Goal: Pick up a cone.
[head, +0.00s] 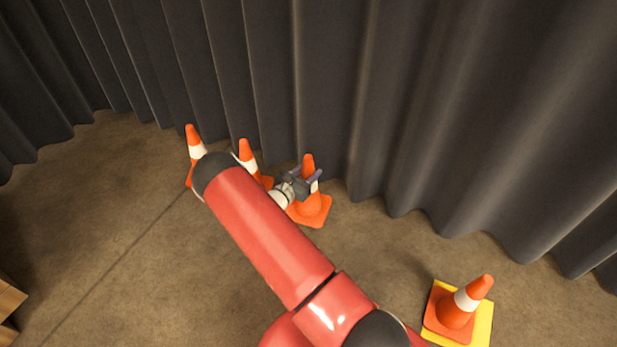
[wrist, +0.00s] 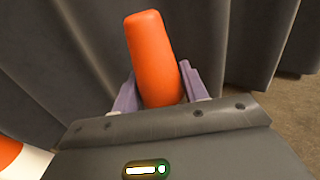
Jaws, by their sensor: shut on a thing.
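An orange cone with a white band (head: 313,206) stands on the floor near the curtain, the rightmost of a row of three. My gripper (head: 302,183) is at its upper part, with the two fingers on either side of it. In the wrist view the orange cone top (wrist: 153,60) rises between the purple fingers (wrist: 157,95), and my gripper is shut on it. My gripper's body hides the cone's lower part in the wrist view. The cone's base appears to rest on the floor in the head view.
Two more cones stand to the left, a middle one (head: 247,155) and a far-left one (head: 192,141), both partly hidden by my arm. Another cone (head: 460,304) stands on a yellow square (head: 484,328) at lower right. A dark curtain (head: 430,90) hangs close behind the row.

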